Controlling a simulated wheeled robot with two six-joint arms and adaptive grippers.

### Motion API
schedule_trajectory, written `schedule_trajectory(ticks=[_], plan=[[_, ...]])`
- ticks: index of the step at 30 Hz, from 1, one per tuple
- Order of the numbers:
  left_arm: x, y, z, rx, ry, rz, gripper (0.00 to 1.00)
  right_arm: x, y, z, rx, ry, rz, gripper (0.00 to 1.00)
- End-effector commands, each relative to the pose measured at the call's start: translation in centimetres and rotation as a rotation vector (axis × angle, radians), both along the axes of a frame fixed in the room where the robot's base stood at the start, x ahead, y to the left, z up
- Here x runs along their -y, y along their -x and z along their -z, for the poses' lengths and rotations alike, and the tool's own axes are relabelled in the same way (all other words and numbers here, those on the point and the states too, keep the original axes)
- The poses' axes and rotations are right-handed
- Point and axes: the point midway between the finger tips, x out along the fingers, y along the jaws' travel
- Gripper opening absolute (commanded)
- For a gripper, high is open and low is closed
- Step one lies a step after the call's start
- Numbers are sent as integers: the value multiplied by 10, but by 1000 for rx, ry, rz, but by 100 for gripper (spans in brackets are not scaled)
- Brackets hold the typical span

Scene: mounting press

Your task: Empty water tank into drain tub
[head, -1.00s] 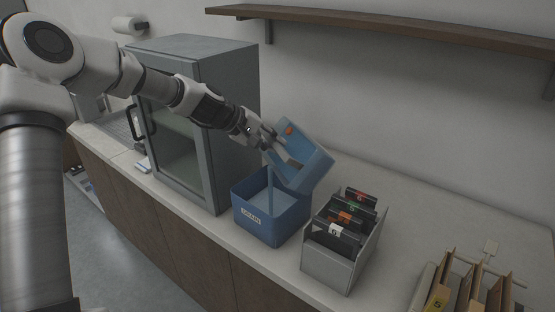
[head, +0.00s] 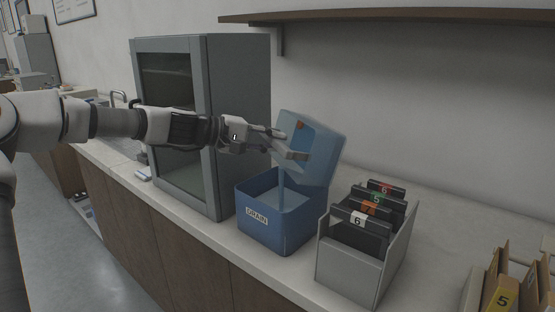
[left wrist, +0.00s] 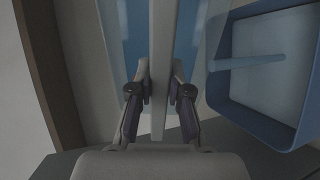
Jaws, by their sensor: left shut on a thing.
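The water tank (head: 322,150) is a translucent blue box. It is tilted above the blue drain tub (head: 290,226), and a thin stream of water (head: 281,185) falls from it into the tub. My left gripper (head: 292,146) is shut on the tank's grey handle, which runs between the fingers in the left wrist view (left wrist: 162,60). That view also shows the tub (left wrist: 215,85) at the right, with the stream (left wrist: 245,62) crossing its opening. Pale water covers the tub's inside. My right gripper is not in view.
A grey cabinet (head: 238,120) with a glass door stands left of the tub. A grey holder (head: 345,270) with numbered dark cartridges stands close at its right. Brown numbered folders (head: 500,290) are at the far right. A wooden shelf (head: 400,18) hangs above.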

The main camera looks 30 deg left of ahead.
Motion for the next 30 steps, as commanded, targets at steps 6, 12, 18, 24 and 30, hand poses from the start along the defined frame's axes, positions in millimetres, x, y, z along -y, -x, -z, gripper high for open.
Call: schedule_trajectory(ticks=[6,12,18,24,30], plan=[[-7,10,19,133,107,0,0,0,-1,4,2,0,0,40],[-15,21,43,310,225,-2,0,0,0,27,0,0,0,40],[-17,25,42,391,271,-1,0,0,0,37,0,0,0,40],[-17,25,39,397,273,0,0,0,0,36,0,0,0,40],[-17,25,39,396,272,0,0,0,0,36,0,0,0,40]])
